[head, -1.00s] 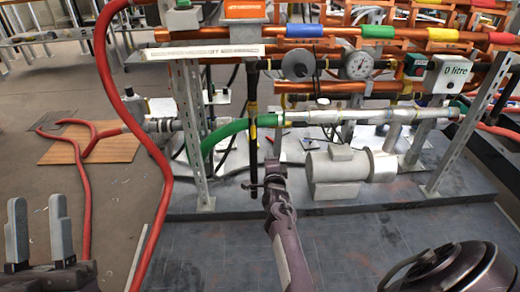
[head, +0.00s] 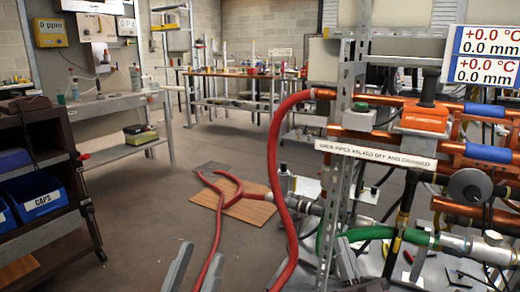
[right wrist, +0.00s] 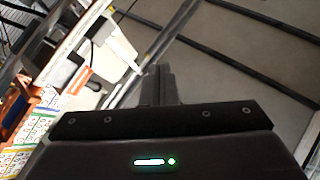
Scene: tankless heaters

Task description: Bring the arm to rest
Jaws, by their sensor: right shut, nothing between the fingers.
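My left gripper (head: 204,250) shows at the bottom of the head view. The rest of my arms is out of the head view.
The pipe rig with its metal post (head: 340,150) and orange pipes fills the right side. A red hose (head: 285,190) hangs beside it, over a wooden board (head: 250,207). A dark shelf cart (head: 70,200) with blue bins stands left. Floor between is mostly open.

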